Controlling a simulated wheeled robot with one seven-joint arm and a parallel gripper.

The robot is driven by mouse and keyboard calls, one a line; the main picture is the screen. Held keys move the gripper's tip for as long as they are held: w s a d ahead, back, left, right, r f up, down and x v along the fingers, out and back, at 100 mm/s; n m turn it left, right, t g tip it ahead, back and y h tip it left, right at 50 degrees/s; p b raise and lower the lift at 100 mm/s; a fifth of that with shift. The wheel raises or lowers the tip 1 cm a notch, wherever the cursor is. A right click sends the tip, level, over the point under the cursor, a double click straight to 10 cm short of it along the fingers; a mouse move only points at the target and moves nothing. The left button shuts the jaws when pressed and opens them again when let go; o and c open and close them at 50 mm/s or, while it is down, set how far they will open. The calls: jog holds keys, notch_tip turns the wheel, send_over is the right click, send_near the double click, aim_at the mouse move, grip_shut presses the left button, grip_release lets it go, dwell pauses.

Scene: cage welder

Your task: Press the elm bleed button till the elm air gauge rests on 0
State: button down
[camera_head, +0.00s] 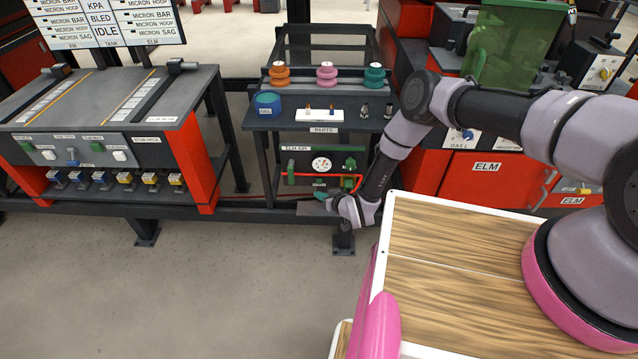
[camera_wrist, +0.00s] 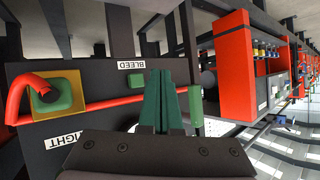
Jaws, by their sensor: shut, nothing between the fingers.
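The elm air gauge (camera_head: 321,164) is a small white dial on the ELM AIR unit under the parts table in the head view. Its needle is too small to read. In the wrist view, an upside-down BLEED label (camera_wrist: 131,65) shows with a small green part, apparently the bleed button (camera_wrist: 136,84), just below it. My gripper (camera_wrist: 160,75) is shut and empty, its teal fingers side by side, with tips just right of that green part. I cannot tell whether they touch it. In the head view my gripper (camera_head: 324,196) is low in front of the unit, and the button is not clear.
A red hose (camera_wrist: 100,108) runs across the unit beside my fingers. A green knob (camera_wrist: 58,94) on a yellow plate stands at left. The parts table (camera_head: 285,118) overhangs the unit. The red ELM cabinet (camera_head: 450,181) is to the right. Floor at front left is clear.

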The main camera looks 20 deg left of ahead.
aim_at(316, 184)
jog(key=shift+w+a, duration=0.2)
jog(key=shift+w, duration=0.6)
jog(key=shift+w+a, duration=0.15)
jog(key=shift+w, duration=0.6)
dwell(0.9)
jog(key=shift+w+a, duration=0.1)
jog(key=shift+w, duration=0.3)
jog(key=shift+w+a, duration=0.15)
jog(key=shift+w, duration=0.35)
dwell(0.6)
jog(key=shift+s+d, duration=0.25)
jog(key=shift+s, duration=0.65)
jog(key=shift+s+d, duration=0.2)
jog(key=shift+s, duration=0.6)
jog(key=shift+s+d, duration=0.15)
jog(key=shift+s, duration=0.7)
jog(key=shift+s+d, duration=0.2)
jog(key=shift+s, duration=0.6)
